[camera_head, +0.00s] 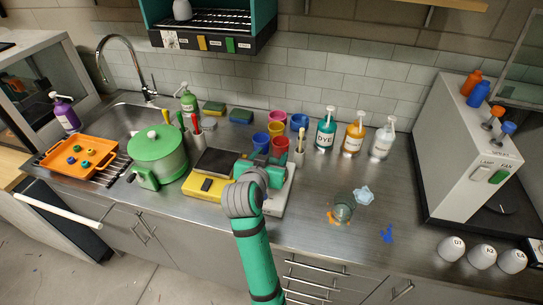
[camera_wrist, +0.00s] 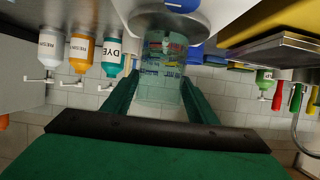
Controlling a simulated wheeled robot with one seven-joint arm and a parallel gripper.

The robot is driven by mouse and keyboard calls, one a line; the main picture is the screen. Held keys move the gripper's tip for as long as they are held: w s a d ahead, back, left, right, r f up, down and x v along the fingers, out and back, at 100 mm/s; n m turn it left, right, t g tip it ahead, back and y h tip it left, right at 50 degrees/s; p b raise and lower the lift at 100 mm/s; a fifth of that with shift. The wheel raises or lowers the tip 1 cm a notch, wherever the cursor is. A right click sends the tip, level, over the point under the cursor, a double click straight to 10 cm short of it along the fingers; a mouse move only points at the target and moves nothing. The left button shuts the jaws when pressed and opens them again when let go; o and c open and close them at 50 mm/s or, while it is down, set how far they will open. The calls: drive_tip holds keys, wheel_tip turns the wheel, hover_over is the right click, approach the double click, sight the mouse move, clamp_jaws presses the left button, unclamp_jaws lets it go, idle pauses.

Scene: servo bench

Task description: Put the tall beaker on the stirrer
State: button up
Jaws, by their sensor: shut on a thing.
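My gripper (camera_wrist: 162,98) is shut on the clear tall beaker (camera_wrist: 161,68), with a green finger on each side of it. The wrist view is upside down, so the beaker's base points to the top of that picture. The base is at a round metal plate (camera_wrist: 196,21), which appears to be the stirrer's top. I cannot tell whether they touch. In the head view my gripper (camera_head: 262,172) is over the white stirrer (camera_head: 289,197), which my arm partly covers. The held beaker is hidden there.
A yellow device (camera_head: 202,188) with a dark plate stands left of the stirrer. Coloured cups (camera_head: 277,130) stand behind. A short glass beaker (camera_head: 343,208) and an orange patch are on the counter at right. Pump bottles (camera_head: 354,135) line the wall.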

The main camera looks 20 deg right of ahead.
drive_tip(key=shift+f, duration=0.1)
drive_tip(key=o, duration=1.1)
drive_tip(key=shift+o, duration=0.7)
drive_tip(key=shift+w, duration=0.1)
drive_tip(key=shift+a, duration=0.25)
drive_tip(key=v, duration=1.2)
drive_tip(key=shift+d, duration=0.15)
drive_tip(key=shift+d, duration=0.1)
